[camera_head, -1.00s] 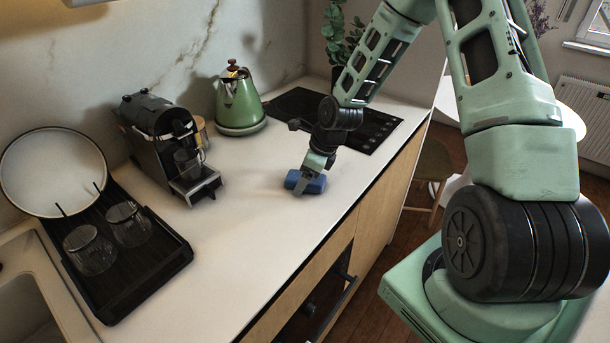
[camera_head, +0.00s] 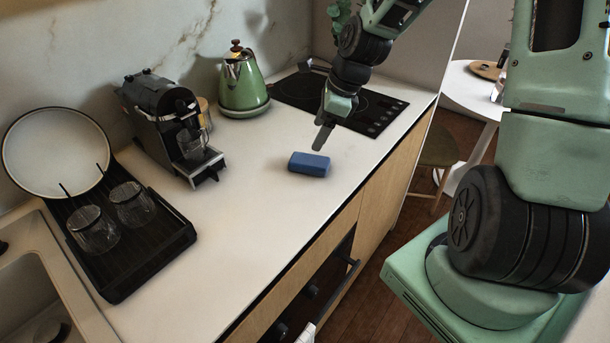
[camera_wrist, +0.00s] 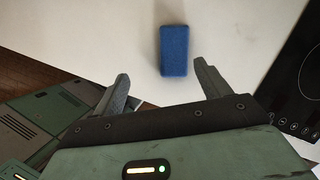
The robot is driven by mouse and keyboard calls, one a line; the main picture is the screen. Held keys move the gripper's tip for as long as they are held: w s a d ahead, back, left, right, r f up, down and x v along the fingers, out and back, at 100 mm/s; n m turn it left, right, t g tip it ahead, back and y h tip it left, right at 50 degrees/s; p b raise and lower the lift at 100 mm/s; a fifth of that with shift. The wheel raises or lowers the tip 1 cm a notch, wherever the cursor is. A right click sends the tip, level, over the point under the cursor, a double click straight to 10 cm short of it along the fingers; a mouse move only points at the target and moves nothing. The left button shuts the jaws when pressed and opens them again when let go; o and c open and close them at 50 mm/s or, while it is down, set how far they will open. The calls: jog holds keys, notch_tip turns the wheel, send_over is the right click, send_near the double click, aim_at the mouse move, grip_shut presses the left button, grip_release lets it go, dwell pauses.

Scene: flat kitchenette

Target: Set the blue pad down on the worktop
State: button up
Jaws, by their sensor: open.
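The blue pad (camera_head: 309,164) lies flat on the white worktop (camera_head: 262,215), in front of the hob and right of the coffee machine. My gripper (camera_head: 322,138) is above and just behind the pad in the head view, apart from it. In the wrist view the pad (camera_wrist: 174,50) lies beyond the two spread fingers, with clear worktop around it. My gripper (camera_wrist: 162,78) is open and empty between its fingers.
A black hob (camera_head: 365,108) is behind the pad. A green kettle (camera_head: 243,82), a coffee machine (camera_head: 172,125) and a black drying tray (camera_head: 150,262) with glasses and a plate stand to the left. The worktop's front edge is to the right.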

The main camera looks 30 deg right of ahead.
jog(key=s+a+r+n+g+h, duration=0.1)
jog(key=s+a+r+n, duration=0.1)
jog(key=s+a+n, duration=0.5)
jog(key=s+a+r+n+g, duration=0.1)
jog(key=s+a+n, duration=0.3)
jog(key=a+n, duration=0.65)
jog(key=s+a+r+n, duration=0.1)
jog(key=s+a+n, duration=0.1)
jog(key=s+n, duration=0.4)
jog(key=s+a+r+n+g+h, duration=0.1)
jog(key=s+a+r+n, duration=0.1)
jog(key=s+n, duration=0.5)
jog(key=shift+a+n, duration=0.8)
jog(key=shift+n, duration=0.65)
